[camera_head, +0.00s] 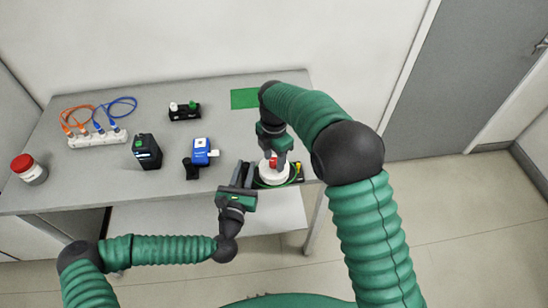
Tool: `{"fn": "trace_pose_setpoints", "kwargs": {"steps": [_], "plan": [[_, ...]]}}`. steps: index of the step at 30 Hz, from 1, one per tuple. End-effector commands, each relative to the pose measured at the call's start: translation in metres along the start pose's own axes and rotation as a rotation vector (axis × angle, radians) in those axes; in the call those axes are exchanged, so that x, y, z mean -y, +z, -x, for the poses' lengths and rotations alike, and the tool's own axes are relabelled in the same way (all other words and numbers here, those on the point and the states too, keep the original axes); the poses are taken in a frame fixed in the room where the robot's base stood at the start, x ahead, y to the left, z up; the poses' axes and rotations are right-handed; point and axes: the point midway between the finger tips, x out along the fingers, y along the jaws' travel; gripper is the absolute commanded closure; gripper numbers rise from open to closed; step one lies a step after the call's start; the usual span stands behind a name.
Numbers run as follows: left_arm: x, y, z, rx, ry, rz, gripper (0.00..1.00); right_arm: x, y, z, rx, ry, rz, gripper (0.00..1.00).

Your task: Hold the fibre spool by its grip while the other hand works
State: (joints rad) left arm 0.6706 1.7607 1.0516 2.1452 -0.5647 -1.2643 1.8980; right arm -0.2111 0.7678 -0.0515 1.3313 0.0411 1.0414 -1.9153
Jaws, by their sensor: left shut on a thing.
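The fibre spool (271,179) is white and round, with green fibre around its lower edge, at the right front edge of the bench. My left gripper (244,173) is at the spool's left side, shut on its dark grip, which the fingers mostly hide. My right gripper (274,157) comes down from above over the spool's top, beside a small red part (273,163). The fingers of my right gripper are too small and overlapped to tell open from shut.
On the grey bench (110,185) stand a blue device (201,152), a black box (147,151), a white strip (97,138) with orange and blue cables, a black holder (185,112) and a red-lidded jar (29,169). A green mat (244,98) lies behind the spool. The bench's front middle is clear.

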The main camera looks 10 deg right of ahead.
Motion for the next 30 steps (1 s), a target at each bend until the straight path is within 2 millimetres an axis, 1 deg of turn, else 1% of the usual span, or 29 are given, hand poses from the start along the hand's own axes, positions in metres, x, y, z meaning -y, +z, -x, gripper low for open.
{"fn": "trace_pose_setpoints", "kwargs": {"steps": [1,9,10,20,25,30], "plan": [[0.0000,0.0006,-0.0002,0.001,0.000,0.000,1.00,0.0000,0.0000,0.0000,0.000,0.000,0.000,0.63],[0.0005,0.0007,0.0000,0.001,-0.001,0.001,1.00,-0.0003,0.0001,0.0003,0.000,0.001,0.000,0.98],[0.0007,0.0007,0.0001,0.001,-0.002,0.001,1.00,-0.0003,0.0001,0.0003,0.000,0.001,0.000,1.00],[0.0015,0.0007,0.0002,0.001,-0.004,0.001,1.00,-0.0009,0.0001,0.0006,0.001,0.003,-0.020,1.00],[0.0019,0.0006,0.0004,0.001,-0.005,0.001,1.00,-0.0013,-0.0003,0.0007,0.000,0.003,-0.083,1.00],[0.0023,0.0006,0.0005,0.001,-0.006,0.001,1.00,-0.0014,-0.0003,0.0008,0.000,0.003,-0.199,1.00]]}}
